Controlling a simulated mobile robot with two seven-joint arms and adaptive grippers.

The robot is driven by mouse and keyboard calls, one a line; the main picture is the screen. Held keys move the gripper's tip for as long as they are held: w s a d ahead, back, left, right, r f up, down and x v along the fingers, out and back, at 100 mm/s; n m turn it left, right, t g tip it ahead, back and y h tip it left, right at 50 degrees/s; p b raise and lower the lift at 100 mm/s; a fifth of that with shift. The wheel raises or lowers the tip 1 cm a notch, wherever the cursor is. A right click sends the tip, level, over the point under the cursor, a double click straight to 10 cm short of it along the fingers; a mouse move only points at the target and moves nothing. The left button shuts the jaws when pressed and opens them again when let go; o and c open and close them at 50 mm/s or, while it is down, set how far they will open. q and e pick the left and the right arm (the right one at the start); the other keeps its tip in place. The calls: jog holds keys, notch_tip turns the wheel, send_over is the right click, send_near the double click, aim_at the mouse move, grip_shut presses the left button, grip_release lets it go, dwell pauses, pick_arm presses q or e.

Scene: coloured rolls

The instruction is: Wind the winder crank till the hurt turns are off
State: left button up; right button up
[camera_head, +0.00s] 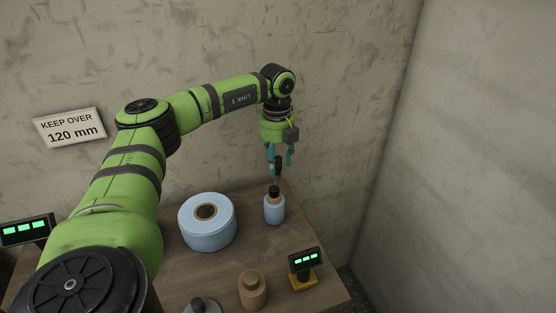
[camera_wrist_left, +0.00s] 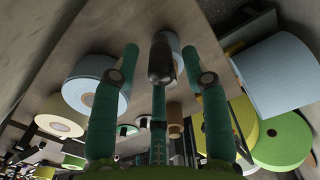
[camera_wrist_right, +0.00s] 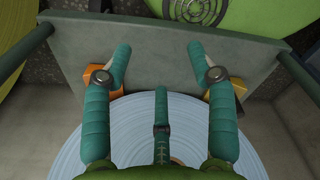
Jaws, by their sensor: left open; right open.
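My left gripper (camera_head: 280,167) points down with its fingers spread, over the right back part of the wooden table. A dark upright piece (camera_wrist_left: 161,60) shows between its fingers in the left wrist view; I cannot tell whether it touches them. Under the gripper stands a small pale blue cylinder (camera_head: 274,211) with a black top. A large pale blue roll (camera_head: 207,233) with a brown core lies to its left. My right gripper (camera_wrist_right: 160,47) is open above a ridged pale blue roll (camera_wrist_right: 75,145). I cannot clearly make out the winder crank or the hurt turns.
A tan bottle-like piece (camera_head: 252,290) and a green-lit display (camera_head: 305,259) on a yellow base stand near the table's front. Another display (camera_head: 26,230) is at far left. A grey panel (camera_wrist_right: 160,70) spans the right wrist view. Yellow and green rolls (camera_wrist_left: 283,139) show in the left wrist view.

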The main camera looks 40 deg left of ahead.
pick_arm(q)
jog(key=shift+w+f, duration=0.15)
jog(key=shift+f, duration=0.95)
grip_shut()
jog(key=d+m, duration=0.7)
jog(key=m, duration=0.8)
jog(key=shift+d, duration=0.15)
pick_arm(e)
jog(key=shift+w+a, duration=0.15)
jog(key=shift+w, duration=0.6)
jog(key=shift+w+a, duration=0.15)
jog(key=shift+w, duration=0.6)
